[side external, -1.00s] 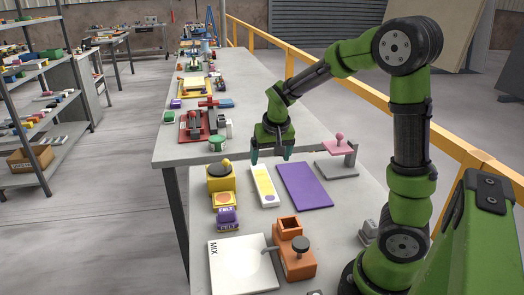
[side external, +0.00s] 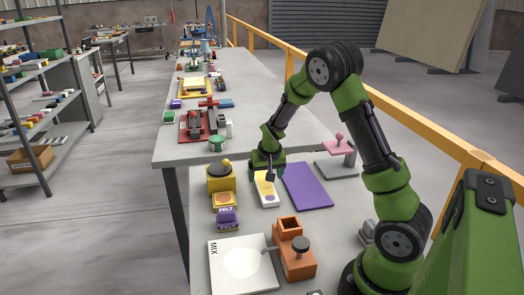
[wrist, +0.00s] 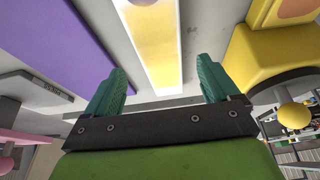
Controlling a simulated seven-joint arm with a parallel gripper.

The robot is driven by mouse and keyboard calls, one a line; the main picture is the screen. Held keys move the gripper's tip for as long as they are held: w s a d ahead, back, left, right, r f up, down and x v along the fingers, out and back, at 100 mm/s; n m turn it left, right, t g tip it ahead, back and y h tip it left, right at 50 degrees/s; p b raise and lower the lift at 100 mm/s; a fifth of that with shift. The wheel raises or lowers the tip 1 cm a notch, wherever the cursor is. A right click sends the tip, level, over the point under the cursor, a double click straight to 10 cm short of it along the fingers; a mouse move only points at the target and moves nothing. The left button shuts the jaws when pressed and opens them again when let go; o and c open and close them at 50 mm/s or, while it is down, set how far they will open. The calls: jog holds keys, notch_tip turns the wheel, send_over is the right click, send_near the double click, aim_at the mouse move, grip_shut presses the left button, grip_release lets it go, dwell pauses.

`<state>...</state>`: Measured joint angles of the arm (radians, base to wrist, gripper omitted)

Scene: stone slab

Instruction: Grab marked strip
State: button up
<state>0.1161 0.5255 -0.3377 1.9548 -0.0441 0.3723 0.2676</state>
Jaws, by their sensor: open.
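A white strip (side external: 267,199) with a yellow band and a purple spot lies flat on the slab in the side view. It also shows in the wrist view (wrist: 158,40), running up out of frame, with its near end between the fingers. My gripper (side external: 263,177) is over the strip's far end, pointing down. In the wrist view its teal fingers (wrist: 163,80) are spread apart, one to each side of the strip, with nothing held between them. I cannot tell exactly how high the fingertips are above the slab.
A purple sheet (side external: 308,186) lies right of the strip. A yellow block (side external: 221,184) with a knob and a purple felt block (side external: 227,218) stand left. An orange holder (side external: 294,259) and white MIX board (side external: 227,273) are nearer. A pink-topped stand (side external: 338,146) is at right.

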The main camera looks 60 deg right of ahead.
aim_at(263, 181)
jog(key=x, duration=0.3)
jog(key=shift+w+d+f, duration=0.1)
jog(key=shift+w+f, duration=0.1)
jog(key=shift+f, duration=0.05)
jog(key=c, duration=1.5)
jog(key=shift+r, duration=0.1)
